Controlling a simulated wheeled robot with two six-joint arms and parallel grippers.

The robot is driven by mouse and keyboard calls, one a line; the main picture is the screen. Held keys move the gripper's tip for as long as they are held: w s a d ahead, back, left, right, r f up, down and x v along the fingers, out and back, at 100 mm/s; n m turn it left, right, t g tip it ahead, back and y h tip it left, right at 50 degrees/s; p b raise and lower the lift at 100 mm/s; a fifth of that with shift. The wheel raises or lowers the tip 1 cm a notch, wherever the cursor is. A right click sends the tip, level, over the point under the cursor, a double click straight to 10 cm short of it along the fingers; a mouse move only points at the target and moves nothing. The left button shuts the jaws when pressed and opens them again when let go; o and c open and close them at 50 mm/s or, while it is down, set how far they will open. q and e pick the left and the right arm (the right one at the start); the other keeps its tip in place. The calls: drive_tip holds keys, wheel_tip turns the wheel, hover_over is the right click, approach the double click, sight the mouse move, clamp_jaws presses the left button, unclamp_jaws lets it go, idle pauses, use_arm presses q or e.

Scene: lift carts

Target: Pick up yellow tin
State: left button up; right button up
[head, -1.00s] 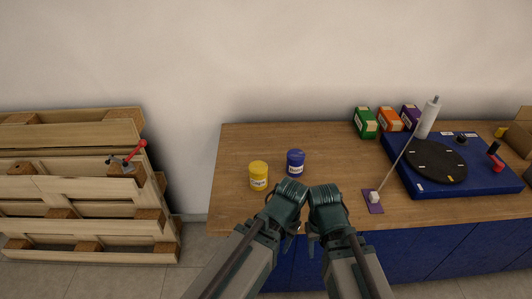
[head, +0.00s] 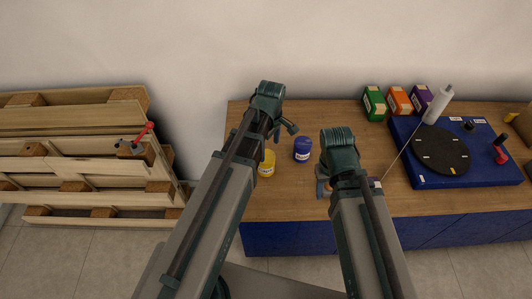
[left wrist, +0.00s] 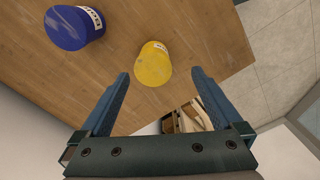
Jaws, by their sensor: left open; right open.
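The yellow tin (head: 267,165) stands upright near the left end of the wooden worktop, partly hidden behind my left arm in the head view. My left gripper (head: 282,130) is open and empty above the worktop, on the far side of the tin. In the left wrist view, the yellow tin (left wrist: 153,64) shows ahead of the gap between the open fingers (left wrist: 159,77), apart from them. My right gripper (head: 323,187) is open, low over the worktop to the right of the tin; its fingers are mostly hidden by its own wrist.
A blue tin (head: 302,149) stands close right of the yellow one; it also shows in the left wrist view (left wrist: 74,28). Green (head: 374,103), orange and purple boxes and a blue turntable unit (head: 470,170) are at the right. Wooden pallets (head: 80,165) stand left, beyond a gap.

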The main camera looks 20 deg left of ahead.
sight(266, 157)
use_arm(q)
drive_tip(key=f+n+b, duration=0.1)
drive_tip(key=f+b, duration=0.1)
drive_tip(key=w+a+f+n+b, duration=0.1)
drive_tip(key=f+b, duration=0.1)
drive_tip(key=b, duration=0.1)
drive_tip(key=f+b, duration=0.3)
drive_tip(key=shift+w+a+n, duration=0.3)
drive_tip(key=shift+a+n, duration=0.05)
drive_tip(key=shift+n, duration=0.05)
use_arm(e)
wheel_tip(266, 157, down, 7)
use_arm(q)
wheel_tip(266, 157, down, 5)
drive_tip(key=b, duration=0.5)
drive_tip(key=shift+w+f, duration=0.15)
use_arm(e)
wheel_tip(266, 157, down, 5)
drive_tip(key=shift+f, duration=0.1)
use_arm(q)
clamp_jaws()
